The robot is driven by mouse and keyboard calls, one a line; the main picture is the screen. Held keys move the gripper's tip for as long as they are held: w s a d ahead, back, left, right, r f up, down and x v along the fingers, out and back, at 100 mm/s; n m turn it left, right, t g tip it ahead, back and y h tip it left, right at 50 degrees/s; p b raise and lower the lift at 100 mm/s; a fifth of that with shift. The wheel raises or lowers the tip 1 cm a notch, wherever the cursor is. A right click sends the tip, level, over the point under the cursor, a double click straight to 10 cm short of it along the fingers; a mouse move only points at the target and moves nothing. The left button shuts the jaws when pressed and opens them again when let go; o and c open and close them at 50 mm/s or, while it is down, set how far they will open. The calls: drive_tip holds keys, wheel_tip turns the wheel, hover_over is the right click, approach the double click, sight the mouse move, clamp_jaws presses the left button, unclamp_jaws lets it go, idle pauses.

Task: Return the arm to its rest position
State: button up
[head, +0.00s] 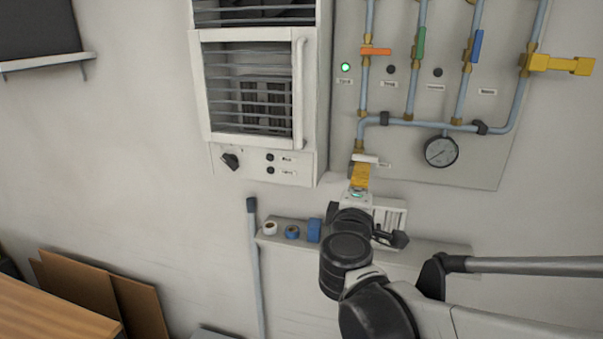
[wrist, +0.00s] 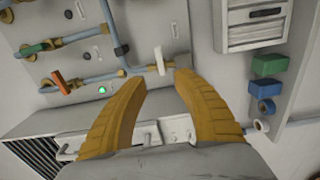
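My gripper (head: 359,176) is raised in front of the wall panel, with its yellow fingers just below a white valve handle (head: 365,158) at the low end of the pipework. In the wrist view my gripper (wrist: 161,78) has its two fingers well apart, with nothing held between them. The white handle (wrist: 158,60) shows just beyond the gap between the fingertips; I cannot tell whether a finger touches it. My arm reaches in from the lower right of the head view.
A louvred cabinet (head: 308,100) is left of the gripper. Pipes with orange (head: 375,51), green (head: 420,42) and blue (head: 477,46) handles and a gauge (head: 440,151) are on the panel. A ledge (head: 430,244) below holds tape rolls (head: 292,232). A green lamp (head: 345,67) is lit.

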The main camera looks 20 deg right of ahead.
drive_tip(key=s+a+f+m+g+y+b, duration=0.2)
drive_tip(key=s+f+m+b, duration=0.15)
drive_tip(key=f+b, duration=0.6)
drive_tip(key=s+a+f+m+g+y+b, duration=0.1)
drive_tip(key=s+f+m+g+y+b, duration=0.25)
drive_tip(key=f, duration=1.05)
drive_tip(key=s+a+f+m+g+b, duration=0.1)
drive_tip(key=s+a+f+m+b, duration=0.1)
drive_tip(key=s+f+b, duration=0.55)
drive_tip(key=s+a+f+m+y+b, duration=0.1)
drive_tip(key=a+f+y+b, duration=0.1)
drive_tip(key=f, duration=0.4)
drive_tip(key=s+a+f+m+g+y+b, duration=0.1)
drive_tip(key=a+f+y+b, duration=0.1)
drive_tip(key=a+f+b, duration=0.2)
wheel_tip(320, 180, down, 2)
drive_tip(key=shift+a+f+b, duration=0.1)
drive_tip(key=shift+a+b, duration=0.2)
drive_tip(key=shift+a, duration=0.5)
drive_tip(key=shift+y, duration=0.25)
